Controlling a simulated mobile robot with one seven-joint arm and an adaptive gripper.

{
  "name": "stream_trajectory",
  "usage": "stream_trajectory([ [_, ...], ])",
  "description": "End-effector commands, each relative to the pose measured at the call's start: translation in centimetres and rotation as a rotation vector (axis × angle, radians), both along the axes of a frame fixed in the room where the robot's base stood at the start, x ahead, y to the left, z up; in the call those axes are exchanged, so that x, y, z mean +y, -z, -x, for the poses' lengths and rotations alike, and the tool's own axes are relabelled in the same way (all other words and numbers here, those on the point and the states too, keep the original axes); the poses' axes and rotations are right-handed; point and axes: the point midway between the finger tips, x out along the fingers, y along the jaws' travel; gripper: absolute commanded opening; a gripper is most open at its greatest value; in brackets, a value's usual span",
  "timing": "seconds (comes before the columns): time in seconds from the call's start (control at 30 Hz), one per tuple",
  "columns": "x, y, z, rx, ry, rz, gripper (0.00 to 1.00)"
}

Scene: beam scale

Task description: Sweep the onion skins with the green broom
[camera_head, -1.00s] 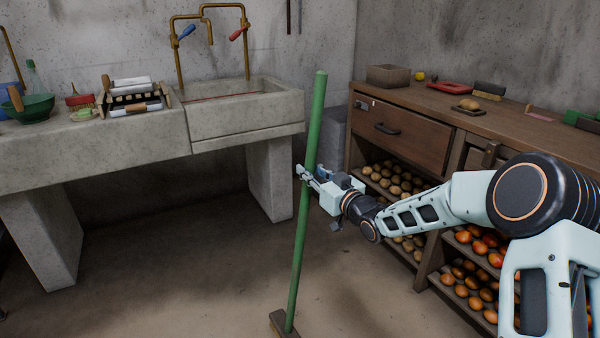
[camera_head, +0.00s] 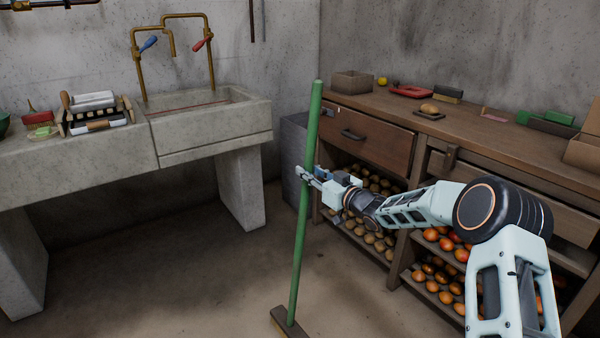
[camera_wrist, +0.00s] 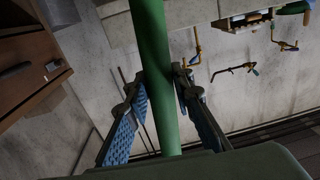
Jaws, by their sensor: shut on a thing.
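The green broom (camera_head: 300,235) stands nearly upright in the head view, its handle leaning slightly. Its brown head (camera_head: 290,322) is low, near the floor and partly cut off by the frame's bottom edge. My gripper (camera_head: 306,176) is shut on the handle around its middle. In the wrist view the green handle (camera_wrist: 153,65) runs between the two blue-padded fingers of my gripper (camera_wrist: 160,95). I see no onion skins in these frames.
A concrete sink (camera_head: 205,120) and counter stand at the left. A wooden cabinet (camera_head: 372,140) with shelves of onions and potatoes stands at the right, close to my arm. The concrete floor (camera_head: 170,275) between them is clear.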

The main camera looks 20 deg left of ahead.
Motion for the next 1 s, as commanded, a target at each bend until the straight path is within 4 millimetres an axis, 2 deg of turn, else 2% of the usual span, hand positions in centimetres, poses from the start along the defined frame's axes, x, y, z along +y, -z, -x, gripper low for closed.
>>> stream_trajectory([
  [0.03, -0.4, -0.5, -0.6, -0.007, 0.002, -0.002, 0.0],
  [0.7, -4.7, -0.4, -6.3, -0.007, 0.001, -0.003, 0.0],
  [1.0, -5.3, -0.4, -7.0, -0.006, 0.0, -0.002, 0.0],
])
